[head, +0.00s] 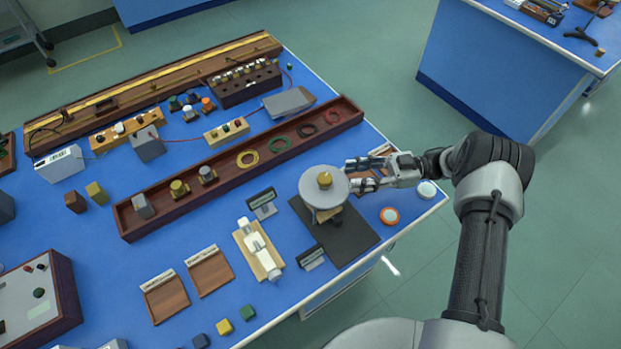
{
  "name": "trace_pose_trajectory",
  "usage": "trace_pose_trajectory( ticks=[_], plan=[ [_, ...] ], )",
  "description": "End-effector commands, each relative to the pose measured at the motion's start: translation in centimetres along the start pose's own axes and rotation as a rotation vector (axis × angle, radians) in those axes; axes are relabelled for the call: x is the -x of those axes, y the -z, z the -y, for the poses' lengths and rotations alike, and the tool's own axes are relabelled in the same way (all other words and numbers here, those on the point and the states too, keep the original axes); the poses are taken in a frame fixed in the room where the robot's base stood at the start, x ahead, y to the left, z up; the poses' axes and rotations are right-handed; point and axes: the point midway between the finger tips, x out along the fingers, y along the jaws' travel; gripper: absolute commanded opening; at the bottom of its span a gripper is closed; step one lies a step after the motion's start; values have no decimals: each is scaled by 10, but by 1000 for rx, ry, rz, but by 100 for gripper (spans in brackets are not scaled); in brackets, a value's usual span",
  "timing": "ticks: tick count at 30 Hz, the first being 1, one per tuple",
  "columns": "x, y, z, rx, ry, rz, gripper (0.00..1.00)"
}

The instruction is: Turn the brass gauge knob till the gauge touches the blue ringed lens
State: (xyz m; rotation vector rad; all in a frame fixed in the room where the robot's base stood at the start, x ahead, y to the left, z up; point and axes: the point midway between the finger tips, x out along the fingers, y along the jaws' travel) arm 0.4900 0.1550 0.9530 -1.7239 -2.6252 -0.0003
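A pale round lens with a bluish rim (427,189) lies on the bench to the right, apart from the gauge. My gripper (353,175) is open and empty, its fingers spread and pointing left at the disc's right edge. I cannot tell whether they touch the disc.
An orange ringed lens (390,216) lies right of the dark plate. Small label stands (262,203) (311,258) and a white instrument on a wooden base (257,250) stand left of it. A long wooden tray (222,181) lies behind. The bench edge is close on the right.

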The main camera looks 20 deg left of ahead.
Motion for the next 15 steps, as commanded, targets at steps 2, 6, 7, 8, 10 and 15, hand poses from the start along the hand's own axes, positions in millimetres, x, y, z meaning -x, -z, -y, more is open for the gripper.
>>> trace_pose_trajectory(
  ticks=[2, 6, 7, 8, 10, 15],
  plan=[
    [-19, 1, 0, -2, 3, -1, 38],
    [-50, 0, 0, -1, 2, 0, 38],
    [-57, 0, 0, -2, 3, 1, 38],
    [-63, 0, 0, -1, 2, 0, 38],
    [-78, 0, 0, -1, 2, 1, 38],
    [-106, -1, 0, 1, 0, 1, 38]
  ],
)
